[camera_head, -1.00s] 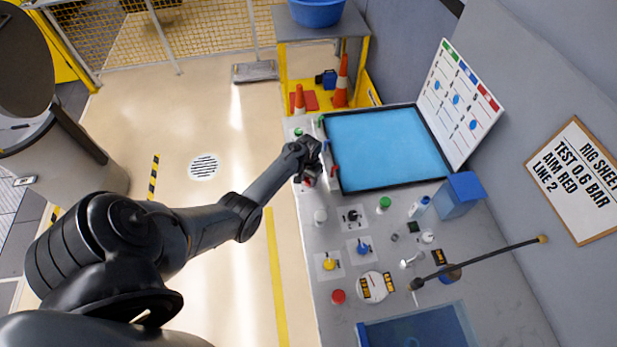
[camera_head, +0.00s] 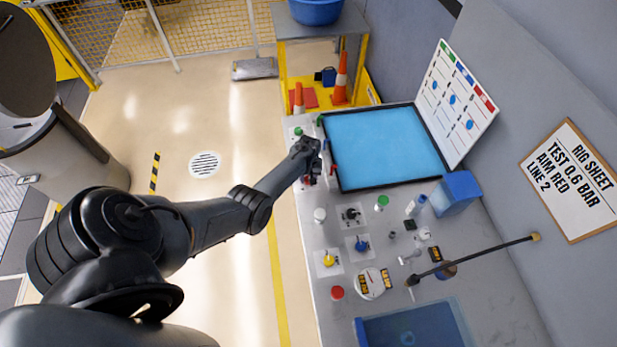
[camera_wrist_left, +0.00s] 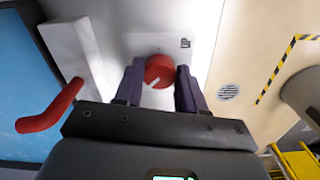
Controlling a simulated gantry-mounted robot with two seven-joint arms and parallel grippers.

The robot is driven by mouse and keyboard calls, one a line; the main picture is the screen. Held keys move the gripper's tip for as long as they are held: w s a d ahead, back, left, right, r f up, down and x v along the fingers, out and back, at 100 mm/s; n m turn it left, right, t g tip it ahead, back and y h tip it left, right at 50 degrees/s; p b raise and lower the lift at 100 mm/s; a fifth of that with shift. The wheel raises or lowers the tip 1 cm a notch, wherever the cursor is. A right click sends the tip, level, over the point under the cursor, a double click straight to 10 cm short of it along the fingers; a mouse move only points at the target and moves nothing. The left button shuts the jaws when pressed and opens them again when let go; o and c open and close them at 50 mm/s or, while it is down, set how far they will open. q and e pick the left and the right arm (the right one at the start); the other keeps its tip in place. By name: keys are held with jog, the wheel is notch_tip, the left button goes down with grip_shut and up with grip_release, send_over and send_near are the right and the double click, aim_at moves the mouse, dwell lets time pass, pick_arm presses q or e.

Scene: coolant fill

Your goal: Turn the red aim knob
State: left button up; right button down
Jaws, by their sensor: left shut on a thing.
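The red aim knob (camera_wrist_left: 159,72) sits on a pale plate on the bench, in the left wrist view. My left gripper (camera_wrist_left: 161,82) is shut on it, with one dark finger on each side. In the head view my left gripper (camera_head: 314,172) is at the bench's left edge, beside the blue panel, and mostly hides the knob. My right gripper is in neither view.
A red lever (camera_wrist_left: 48,108) stands beside the knob on a white block (camera_wrist_left: 78,55). Blue (camera_head: 361,244) and yellow (camera_head: 328,260) knobs sit nearer on the bench. A rig sheet (camera_head: 574,180) reads "AIM RED". A black rod (camera_head: 480,260) reaches over the right side.

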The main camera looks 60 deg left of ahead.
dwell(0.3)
pick_arm(q)
jog(key=o, duration=1.1)
jog(key=shift+c, duration=0.2)
jog(key=shift+r, duration=0.1)
jog(key=shift+r, duration=0.3)
notch_tip(320, 180, up, 10)
jog(key=p, duration=0.1)
jog(key=shift+p, duration=0.4)
